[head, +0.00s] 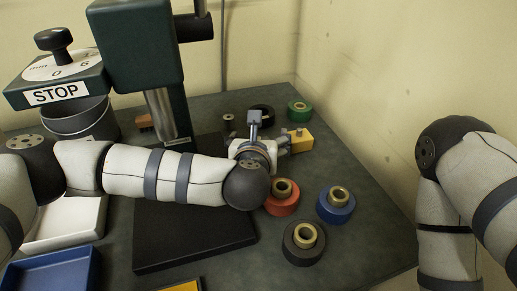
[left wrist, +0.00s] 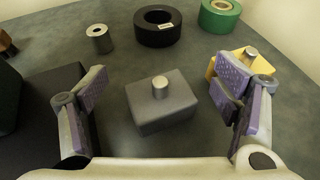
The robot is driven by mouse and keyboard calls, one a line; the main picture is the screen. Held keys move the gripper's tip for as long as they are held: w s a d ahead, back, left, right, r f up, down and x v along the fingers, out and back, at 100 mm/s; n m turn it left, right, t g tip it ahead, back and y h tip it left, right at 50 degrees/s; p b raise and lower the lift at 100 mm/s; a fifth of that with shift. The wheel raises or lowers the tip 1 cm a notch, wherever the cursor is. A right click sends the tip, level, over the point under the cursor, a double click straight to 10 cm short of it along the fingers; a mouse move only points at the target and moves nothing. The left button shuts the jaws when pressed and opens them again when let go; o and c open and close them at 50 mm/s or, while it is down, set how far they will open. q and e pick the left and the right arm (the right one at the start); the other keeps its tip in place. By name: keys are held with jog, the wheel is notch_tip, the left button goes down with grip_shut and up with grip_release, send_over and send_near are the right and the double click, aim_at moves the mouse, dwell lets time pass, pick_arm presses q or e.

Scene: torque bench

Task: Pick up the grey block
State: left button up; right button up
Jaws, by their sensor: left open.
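The grey block (left wrist: 163,112) lies on the dark bench top in the left wrist view. It is a low box with a short round metal knob on top. My left gripper (left wrist: 165,88) is open, with one purple-padded finger on each side of the block and a clear gap on both sides. The block is between and ahead of the fingers, not held. In the head view my left gripper (head: 262,143) is over the bench beyond the press base, and I cannot make out the block there. My right arm shows at the right edge, but its gripper is out of view.
A yellow block (left wrist: 236,62) is close behind the right-hand finger. A small grey cylinder (left wrist: 99,41), a black ring (left wrist: 158,38) and a green roll (left wrist: 219,16) stand farther back. Red (head: 281,207), blue (head: 336,212) and black (head: 303,252) weights stand right of the press base (head: 195,245).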

pick_arm(q)
jog(key=shift+r, duration=0.15)
grip_shut()
